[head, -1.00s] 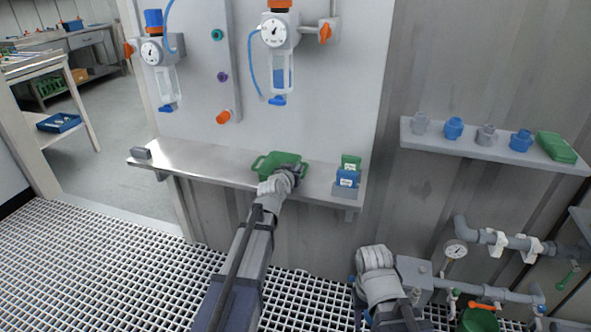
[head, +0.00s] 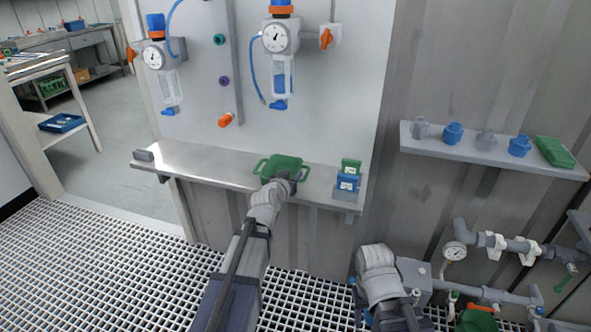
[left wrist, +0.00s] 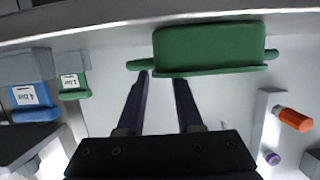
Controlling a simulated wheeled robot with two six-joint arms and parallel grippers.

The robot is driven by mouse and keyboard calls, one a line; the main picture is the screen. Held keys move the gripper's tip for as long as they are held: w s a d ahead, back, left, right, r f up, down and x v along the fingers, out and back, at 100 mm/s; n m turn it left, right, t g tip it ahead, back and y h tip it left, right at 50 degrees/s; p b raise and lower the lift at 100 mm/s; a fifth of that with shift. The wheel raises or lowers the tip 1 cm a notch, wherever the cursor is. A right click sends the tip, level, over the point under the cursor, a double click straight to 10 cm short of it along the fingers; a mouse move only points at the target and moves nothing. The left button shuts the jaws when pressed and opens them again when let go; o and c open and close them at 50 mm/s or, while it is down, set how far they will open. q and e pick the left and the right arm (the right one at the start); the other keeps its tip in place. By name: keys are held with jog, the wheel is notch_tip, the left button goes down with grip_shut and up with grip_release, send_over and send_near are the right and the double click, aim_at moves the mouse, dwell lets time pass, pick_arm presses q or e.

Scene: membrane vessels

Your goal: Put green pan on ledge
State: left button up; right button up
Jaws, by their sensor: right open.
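The green pan (head: 277,165), with a handle at each end, rests flat on the long steel ledge (head: 215,170). In the left wrist view the pan (left wrist: 208,47) is at the top, against the pale ledge. My left gripper (head: 286,184) is at the pan's near side. Its two dark fingers (left wrist: 163,78) stand apart with nothing held between them; their tips are close to the pan's edge and one handle, and I cannot tell whether they touch it. My right gripper (head: 362,288) is low at the wall, away from the ledge, its fingers mostly hidden by its wrist.
Blue and green labelled boxes (head: 347,181) stand at the ledge's right end, and a small grey block (head: 144,155) at its left end. Gauged filter vessels (head: 280,60) hang above. A right shelf (head: 480,155) holds fittings and a green case (head: 556,151). The ledge's left half is clear.

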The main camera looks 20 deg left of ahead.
pick_arm(q)
jog(key=p+v, duration=0.1)
jog(key=v, duration=0.6)
jog(key=shift+p, duration=0.3)
pick_arm(e)
notch_tip(320, 180, up, 2)
jog(key=shift+r, duration=0.1)
